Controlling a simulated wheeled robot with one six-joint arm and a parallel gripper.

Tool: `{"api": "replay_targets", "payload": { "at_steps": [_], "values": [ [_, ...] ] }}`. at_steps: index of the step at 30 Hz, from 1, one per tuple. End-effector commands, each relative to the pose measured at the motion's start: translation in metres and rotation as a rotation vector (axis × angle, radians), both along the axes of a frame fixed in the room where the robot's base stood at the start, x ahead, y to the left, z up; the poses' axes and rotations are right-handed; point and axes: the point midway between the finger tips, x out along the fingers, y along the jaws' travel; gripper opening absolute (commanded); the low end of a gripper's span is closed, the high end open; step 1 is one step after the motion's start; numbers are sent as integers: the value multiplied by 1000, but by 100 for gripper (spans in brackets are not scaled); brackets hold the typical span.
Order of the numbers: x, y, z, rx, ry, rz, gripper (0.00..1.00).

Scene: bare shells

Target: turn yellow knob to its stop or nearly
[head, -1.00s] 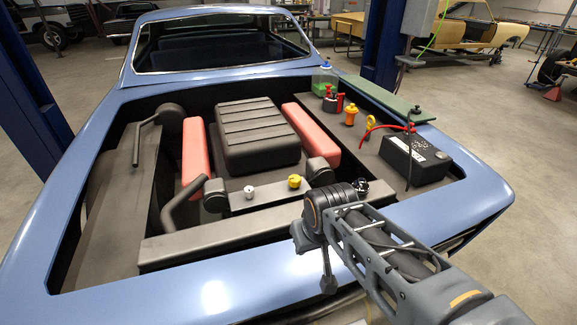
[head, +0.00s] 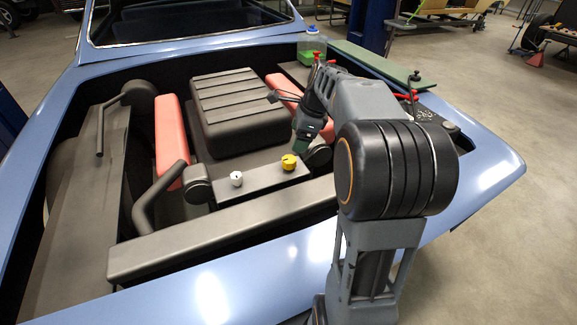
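The yellow knob (head: 289,161) sits on a dark panel in the engine bay, to the right of a white knob (head: 236,179). It is in plain view with nothing on it. My arm comes up from the lower right and bends over the bay's right side.
The ribbed black cover (head: 235,108) stands behind the knobs, with a red cover (head: 170,140) on its left. A dark crossbar (head: 215,228) runs in front of the panel. A curved hose (head: 150,195) is at left. My arm hides much of the bay's right side.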

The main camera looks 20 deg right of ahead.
Motion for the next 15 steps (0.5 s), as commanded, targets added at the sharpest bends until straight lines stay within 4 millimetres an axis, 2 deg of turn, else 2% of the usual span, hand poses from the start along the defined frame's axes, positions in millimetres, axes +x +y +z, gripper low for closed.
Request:
{"api": "replay_targets", "payload": {
  "at_steps": [1,3,6,11,15],
  "values": [
    [9,-11,-8,36,18,-89,79],
    [17,-22,-12,82,40,-195,79],
    [25,-31,-16,124,62,-292,79],
    [32,-32,-31,150,76,-346,79],
    [39,-24,-55,150,79,-346,79]
  ]
}}
